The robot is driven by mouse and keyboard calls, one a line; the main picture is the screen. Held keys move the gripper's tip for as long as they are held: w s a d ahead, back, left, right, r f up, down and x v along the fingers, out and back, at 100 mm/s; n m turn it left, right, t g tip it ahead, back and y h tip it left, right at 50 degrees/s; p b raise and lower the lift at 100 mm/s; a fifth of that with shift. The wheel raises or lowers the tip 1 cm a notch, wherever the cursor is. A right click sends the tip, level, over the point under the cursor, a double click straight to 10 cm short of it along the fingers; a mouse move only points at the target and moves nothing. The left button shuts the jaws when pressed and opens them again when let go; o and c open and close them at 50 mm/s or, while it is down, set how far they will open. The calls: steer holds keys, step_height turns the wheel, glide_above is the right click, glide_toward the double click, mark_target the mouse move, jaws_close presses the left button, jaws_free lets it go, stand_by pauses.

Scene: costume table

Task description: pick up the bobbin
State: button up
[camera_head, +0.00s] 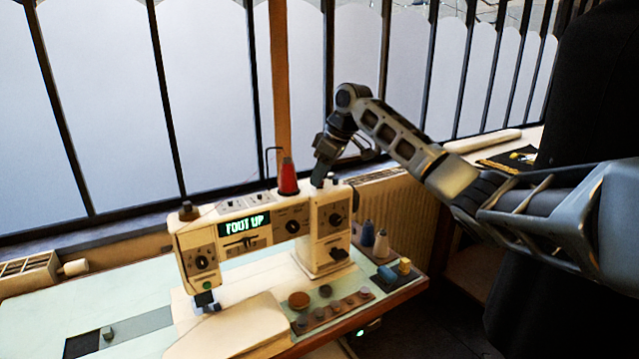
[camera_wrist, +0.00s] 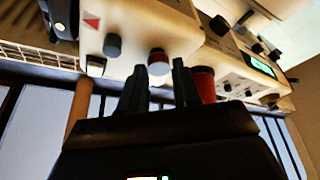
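A small round red piece with a pale rim, which I take to be the bobbin (camera_wrist: 158,60), sits on the sewing machine's cream body in the wrist view. My gripper (camera_wrist: 160,70) is open, with one finger on either side of the line to it. I cannot tell whether the fingers touch it. In the head view my gripper (camera_head: 319,176) points down at the right end of the machine's top and hides the bobbin there. A red thread cone (camera_wrist: 203,84) stands close beside the right finger in the wrist view; the head view shows it left of my gripper (camera_head: 288,178).
The cream sewing machine (camera_head: 262,222) stands on a pale green table (camera_head: 120,296). A dark knob (camera_wrist: 112,45) is near the bobbin. Thread spools (camera_head: 381,243) and a rack of round pieces (camera_head: 333,310) lie front right. A barred window is behind.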

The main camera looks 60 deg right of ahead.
jaws_close()
steer(key=shift+r, duration=0.1)
steer(key=shift+r, duration=0.6)
step_height(320, 180, up, 3)
steer(key=shift+f+b, duration=0.2)
steer(key=shift+b, duration=0.25)
steer(key=s+a+r, duration=0.3)
steer(key=s+r, duration=0.4)
steer(key=s, duration=0.4)
steer(key=shift+a+b, duration=0.4)
